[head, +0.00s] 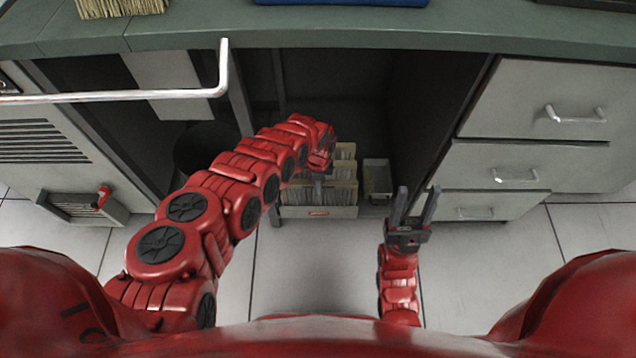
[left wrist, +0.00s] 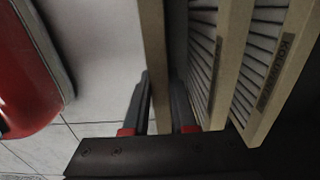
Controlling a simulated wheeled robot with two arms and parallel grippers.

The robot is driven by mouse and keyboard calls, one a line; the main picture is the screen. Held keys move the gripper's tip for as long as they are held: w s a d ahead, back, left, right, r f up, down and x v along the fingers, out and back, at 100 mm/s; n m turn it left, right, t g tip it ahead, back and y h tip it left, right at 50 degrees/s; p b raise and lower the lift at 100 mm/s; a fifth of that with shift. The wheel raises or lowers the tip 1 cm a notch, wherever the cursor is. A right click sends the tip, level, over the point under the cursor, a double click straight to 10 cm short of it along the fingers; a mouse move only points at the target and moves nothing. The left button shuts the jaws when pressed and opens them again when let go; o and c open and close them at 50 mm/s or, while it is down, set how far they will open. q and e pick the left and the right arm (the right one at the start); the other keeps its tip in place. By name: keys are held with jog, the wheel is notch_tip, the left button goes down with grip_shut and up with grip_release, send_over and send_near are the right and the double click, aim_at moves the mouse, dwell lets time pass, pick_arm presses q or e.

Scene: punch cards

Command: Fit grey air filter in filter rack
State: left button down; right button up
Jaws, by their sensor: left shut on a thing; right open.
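The filter rack (head: 290,212) is a low light-coloured box with a red label, on the floor under the desk, holding several tan-framed filters (head: 345,170). My left gripper (head: 320,180) reaches down at it, and my arm partly hides the rack. In the left wrist view, my left gripper (left wrist: 162,95) is shut on a tan-edged panel (left wrist: 154,50) with a grey face, apparently the grey air filter. Pleated filters (left wrist: 268,80) with a dark printed label stand close on its right. The panel's lower end is hidden. My right gripper (head: 418,192) is open and empty, right of the rack.
A small grey bin (head: 377,180) stands right of the rack. The desk top (head: 400,38) hangs over the space, with drawers (head: 530,120) at right and a vented cabinet (head: 40,145) at left. A bent metal bar (head: 120,95) crosses the upper left. Tiled floor (head: 310,265) in front is clear.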

pick_arm(q)
jog(key=shift+c, duration=0.8)
grip_release()
jog(key=shift+r, duration=0.1)
notch_tip(320, 180, up, 6)
jog(key=p, duration=0.5)
dwell(0.7)
